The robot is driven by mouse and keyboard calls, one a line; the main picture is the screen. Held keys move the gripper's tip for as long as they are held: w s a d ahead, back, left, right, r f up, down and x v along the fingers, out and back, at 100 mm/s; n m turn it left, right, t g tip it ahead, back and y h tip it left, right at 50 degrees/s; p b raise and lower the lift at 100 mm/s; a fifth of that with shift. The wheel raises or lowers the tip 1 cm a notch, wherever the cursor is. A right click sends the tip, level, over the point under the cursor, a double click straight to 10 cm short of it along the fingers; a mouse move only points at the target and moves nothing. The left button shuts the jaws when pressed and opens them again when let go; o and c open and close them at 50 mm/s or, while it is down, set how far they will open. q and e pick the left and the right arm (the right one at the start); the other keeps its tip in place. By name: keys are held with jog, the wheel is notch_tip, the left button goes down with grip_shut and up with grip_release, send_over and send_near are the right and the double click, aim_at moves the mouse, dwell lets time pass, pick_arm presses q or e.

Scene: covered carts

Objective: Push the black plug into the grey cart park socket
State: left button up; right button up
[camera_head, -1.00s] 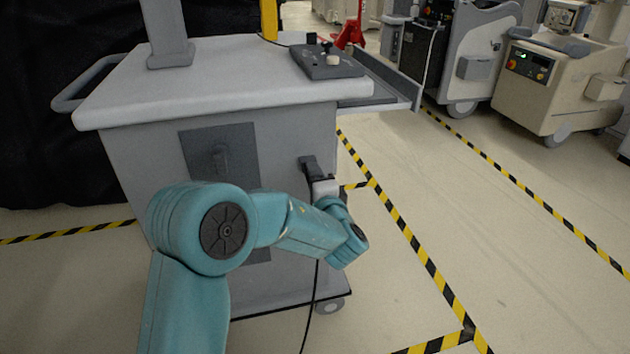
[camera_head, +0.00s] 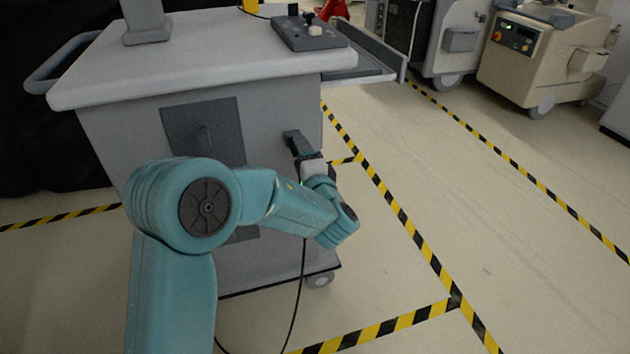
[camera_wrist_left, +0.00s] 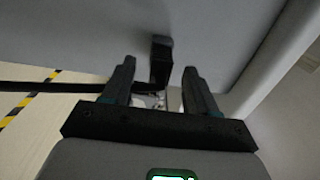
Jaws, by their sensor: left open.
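A dark block (camera_head: 294,142) stands out from the front of the grey cart (camera_head: 270,110), near its right edge. It also shows in the left wrist view (camera_wrist_left: 161,58), ahead of and between the fingertips. I cannot tell whether it is the park socket alone or includes the black plug. A black cable (camera_wrist_left: 60,87) runs in from the left behind a finger in the wrist view. In the head view the cable (camera_head: 300,275) hangs below my wrist. My left gripper (camera_wrist_left: 158,72) is open, its fingers on either side of the block's near end; contact is unclear. My right gripper is not in view.
A dark square panel (camera_head: 180,125) is on the cart front, left of the block. A control box (camera_head: 310,35) sits on the cart top and a side shelf (camera_head: 365,70) juts right. Other carts (camera_head: 540,60) stand at the back right. Taped floor (camera_head: 400,180) to the right is clear.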

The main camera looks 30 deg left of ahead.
pick_arm(q)
jog(key=p+v, duration=0.1)
jog(key=v, duration=1.2)
jog(key=shift+s+d, duration=0.25)
jog(key=shift+s, duration=0.05)
